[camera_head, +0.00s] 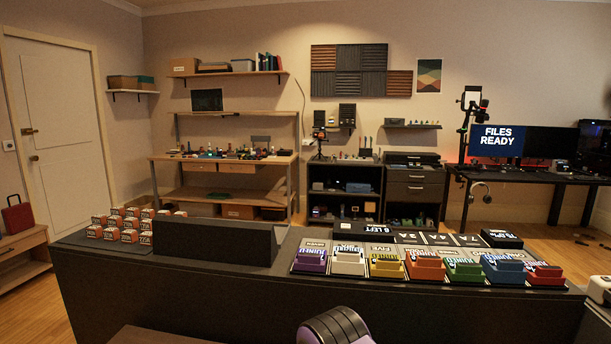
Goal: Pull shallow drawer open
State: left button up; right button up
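I cannot tell which drawer is the shallow one. A dark drawer unit (414,186) stands at the back wall, right of centre, with drawer fronts that look closed. The wooden workbench (225,158) at the back left has two wooden drawer fronts under its top, a left one (199,167) and a right one (237,168); both look closed. Neither of my grippers is in view. A dark rounded part with a purple edge shows at the bottom centre; no fingers show on it.
A long dark counter (110,275) crosses the foreground, between me and the back wall. It carries coloured boxes (425,266), small orange-and-white boxes (112,232) and a dark upright panel (215,243). A wooden side table (22,258) stands at left. A monitor desk (540,175) stands at right.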

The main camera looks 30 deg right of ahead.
aim_at(392, 176)
jog(key=u, duration=1.55)
jog(key=i, duration=4.6)
jog(key=z, duration=2.2)
jog(key=i, duration=4.6)
jog(key=z, duration=1.3)
